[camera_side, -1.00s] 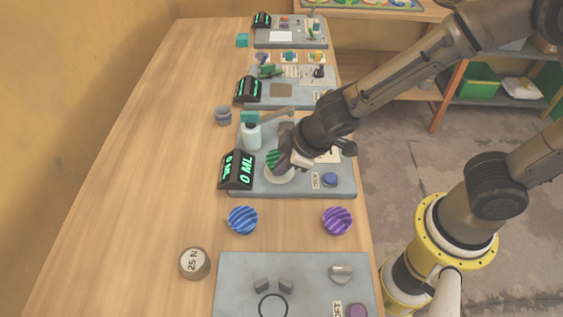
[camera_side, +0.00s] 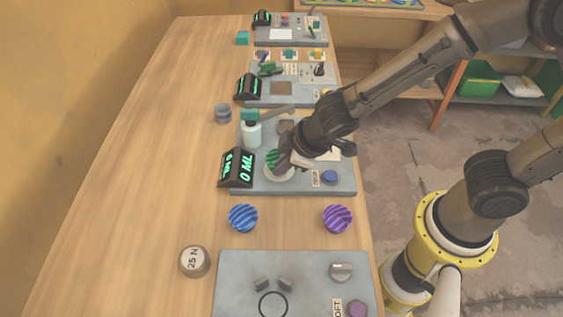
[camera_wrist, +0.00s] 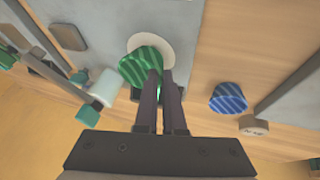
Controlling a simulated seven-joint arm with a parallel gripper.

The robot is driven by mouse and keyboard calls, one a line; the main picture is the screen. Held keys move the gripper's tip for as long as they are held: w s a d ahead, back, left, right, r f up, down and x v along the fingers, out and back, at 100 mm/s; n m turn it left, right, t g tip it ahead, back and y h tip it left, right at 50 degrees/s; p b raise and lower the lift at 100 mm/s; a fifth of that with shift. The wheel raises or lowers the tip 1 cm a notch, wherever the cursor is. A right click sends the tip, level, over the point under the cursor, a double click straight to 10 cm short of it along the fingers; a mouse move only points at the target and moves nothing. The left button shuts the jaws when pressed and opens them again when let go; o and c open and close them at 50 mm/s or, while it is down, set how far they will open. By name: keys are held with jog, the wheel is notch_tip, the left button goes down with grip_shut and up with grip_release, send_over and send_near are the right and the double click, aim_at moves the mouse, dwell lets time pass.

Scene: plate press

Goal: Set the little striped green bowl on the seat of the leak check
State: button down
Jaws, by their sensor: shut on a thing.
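The little striped green bowl (camera_side: 271,158) is in my gripper, at the white round seat (camera_side: 279,175) of the leak check station. In the wrist view the green bowl (camera_wrist: 141,66) overlaps part of the pale seat disc (camera_wrist: 158,44). My gripper (camera_side: 284,163) is shut on the bowl and partly hides it in the side view. In the wrist view the fingers (camera_wrist: 160,82) are close together at the bowl's edge. I cannot tell whether the bowl touches the seat. The leak check display (camera_side: 237,168) reads 0 ML.
A white bottle with a teal top (camera_side: 251,133) stands behind the seat. A blue button (camera_side: 329,177) is at its right. A blue striped bowl (camera_side: 243,218) and a purple striped bowl (camera_side: 337,218) lie in front, with a 25 N weight (camera_side: 194,261). The table's left side is clear.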

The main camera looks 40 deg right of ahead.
jog(key=shift+f, duration=0.3)
dwell(0.4)
jog(key=c, duration=0.9)
grip_release()
jog(key=shift+c, duration=0.2)
jog(key=v, duration=1.4)
jog(key=shift+d, duration=0.1)
